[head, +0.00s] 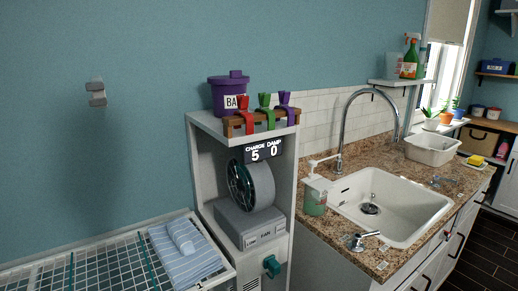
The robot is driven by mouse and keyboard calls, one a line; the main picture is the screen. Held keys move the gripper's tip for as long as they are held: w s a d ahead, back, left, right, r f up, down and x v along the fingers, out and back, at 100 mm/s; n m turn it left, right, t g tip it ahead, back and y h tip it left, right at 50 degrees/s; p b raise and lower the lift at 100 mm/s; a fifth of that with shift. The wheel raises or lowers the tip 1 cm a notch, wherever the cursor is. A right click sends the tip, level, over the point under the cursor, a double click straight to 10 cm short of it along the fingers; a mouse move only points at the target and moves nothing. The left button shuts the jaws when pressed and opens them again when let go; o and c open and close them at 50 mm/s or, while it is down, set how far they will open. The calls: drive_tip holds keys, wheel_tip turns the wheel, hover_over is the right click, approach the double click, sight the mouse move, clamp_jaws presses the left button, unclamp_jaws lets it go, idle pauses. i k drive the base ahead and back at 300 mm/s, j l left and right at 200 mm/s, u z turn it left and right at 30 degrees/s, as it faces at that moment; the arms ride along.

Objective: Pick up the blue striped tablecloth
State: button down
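A blue striped cloth (192,268), which matches the tablecloth, lies folded on a grid-topped surface (105,268) at the lower left in the head view. A rolled or bunched part of it sits on top near its upper edge. It lies near the right end of the grid, beside the white cabinet. My gripper is not in view.
The white open cabinet (195,150) holds a round drum device (251,186), with a purple tub (230,95) and coloured clips on top. Its teal knob (271,266) sticks out. A granite counter with a sink (390,207) stands right. Dark floor (490,255) shows at far right.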

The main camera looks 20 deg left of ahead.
sight(187, 258)
drive_tip(key=u, duration=1.6)
